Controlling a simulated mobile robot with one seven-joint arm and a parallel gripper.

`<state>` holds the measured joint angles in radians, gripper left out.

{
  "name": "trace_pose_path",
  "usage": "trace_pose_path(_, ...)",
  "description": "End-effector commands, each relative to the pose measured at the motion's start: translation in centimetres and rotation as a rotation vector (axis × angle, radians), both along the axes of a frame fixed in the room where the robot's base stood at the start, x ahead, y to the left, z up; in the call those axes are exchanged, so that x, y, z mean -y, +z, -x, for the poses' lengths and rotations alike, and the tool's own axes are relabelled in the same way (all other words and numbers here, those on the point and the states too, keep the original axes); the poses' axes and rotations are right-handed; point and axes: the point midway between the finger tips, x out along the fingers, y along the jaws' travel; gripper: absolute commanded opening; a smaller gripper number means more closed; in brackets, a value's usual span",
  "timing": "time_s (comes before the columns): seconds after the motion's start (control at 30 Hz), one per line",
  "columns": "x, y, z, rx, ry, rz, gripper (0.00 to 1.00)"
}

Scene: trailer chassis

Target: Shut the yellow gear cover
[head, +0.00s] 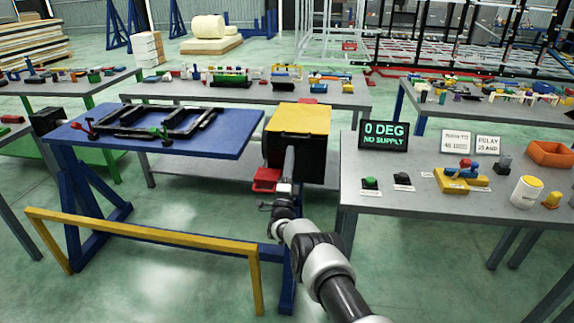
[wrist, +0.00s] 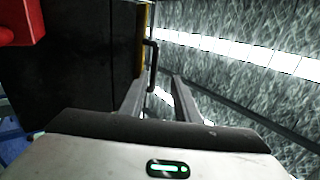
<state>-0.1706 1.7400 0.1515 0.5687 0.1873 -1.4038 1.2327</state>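The yellow gear cover (head: 300,119) lies on top of a black box (head: 312,158) at the right end of the blue table. It looks about flat, but I cannot tell whether it is fully down. A dark bar handle (head: 296,135) runs along its front edge. In the wrist view the cover shows as a thin yellow edge (wrist: 143,45), with the handle (wrist: 153,52) sticking out. My gripper (head: 290,150) is in front of the box, near the handle. In the wrist view its fingers (wrist: 158,82) are apart, with the handle near the tips; contact is unclear.
The blue table (head: 225,135) carries a dark frame with red and green clamps. A red bin (head: 266,180) sits low at the box's left. A yellow rail (head: 140,231) crosses in front. A grey table (head: 420,200) with a "0 DEG NO SUPPLY" display (head: 384,135) stands right.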

Motion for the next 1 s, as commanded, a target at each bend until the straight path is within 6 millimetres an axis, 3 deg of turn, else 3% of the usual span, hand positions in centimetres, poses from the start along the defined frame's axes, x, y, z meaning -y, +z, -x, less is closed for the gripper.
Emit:
trace_pose_path(0.2,-0.8,-2.7,3.8,-0.001,0.002,0.001,0.29)
trace_pose_path(0.5,-1.2,-4.1,5.9,0.003,0.001,0.000,0.29)
trace_pose_path(0.73,-1.3,-4.2,5.9,0.004,0.001,0.000,0.29)
trace_pose_path(0.9,-1.7,-2.7,4.7,-0.020,0.009,0.012,0.02)
trace_pose_path(1.0,-2.6,0.1,2.4,-0.083,0.030,0.043,0.00)
